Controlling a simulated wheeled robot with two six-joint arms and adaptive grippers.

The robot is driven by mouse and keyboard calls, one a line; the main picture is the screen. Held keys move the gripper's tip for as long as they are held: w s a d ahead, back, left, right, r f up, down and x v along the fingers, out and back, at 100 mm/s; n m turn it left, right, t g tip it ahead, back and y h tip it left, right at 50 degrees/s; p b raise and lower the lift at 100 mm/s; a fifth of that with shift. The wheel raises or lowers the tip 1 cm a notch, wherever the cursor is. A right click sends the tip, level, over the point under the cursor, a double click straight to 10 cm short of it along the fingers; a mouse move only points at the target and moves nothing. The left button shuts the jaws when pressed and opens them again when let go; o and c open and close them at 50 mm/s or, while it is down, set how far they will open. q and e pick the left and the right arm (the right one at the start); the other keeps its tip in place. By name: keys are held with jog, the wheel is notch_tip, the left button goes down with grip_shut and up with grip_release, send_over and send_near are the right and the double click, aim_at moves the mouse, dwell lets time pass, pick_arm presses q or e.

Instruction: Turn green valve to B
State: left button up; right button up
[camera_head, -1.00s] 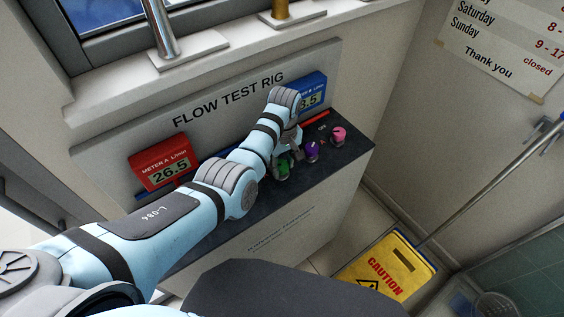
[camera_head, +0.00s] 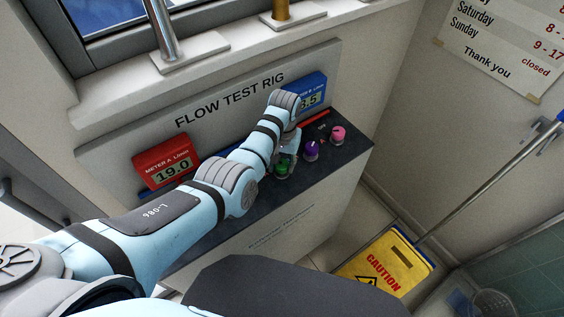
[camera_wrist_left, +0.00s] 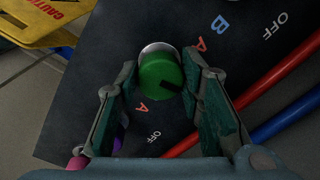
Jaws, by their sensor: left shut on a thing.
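The green valve (camera_head: 283,170) stands on the dark top of the flow test rig. It also shows in the left wrist view (camera_wrist_left: 158,72), as a round knob with a black mark at its lower right. My left gripper (camera_head: 287,159) is shut on it, one finger on each side of the knob. Printed beside it in the wrist view are a red A (camera_wrist_left: 200,43), a blue B (camera_wrist_left: 220,24) and OFF (camera_wrist_left: 275,25). Meter A (camera_head: 167,163) reads 19.0. Meter B (camera_head: 309,90) is partly hidden by my arm. My right gripper is not in view.
A purple valve (camera_head: 312,150) and a pink valve (camera_head: 338,134) stand right of the green one. Red (camera_wrist_left: 272,84) and blue pipes (camera_wrist_left: 285,119) run beside the letters. A yellow caution sign (camera_head: 386,272) is on the floor right of the rig.

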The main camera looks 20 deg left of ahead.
aim_at(280, 165)
pick_arm(q)
jog(key=m, duration=0.7)
jog(key=shift+a, duration=0.1)
jog(key=m, duration=0.7)
jog(key=shift+w, duration=0.1)
dwell(0.4)
jog(key=o, duration=1.2)
jog(key=shift+c, duration=0.2)
jog(key=shift+r, duration=0.1)
notch_tip(280, 165, up, 12)
jog(key=shift+a, duration=0.1)
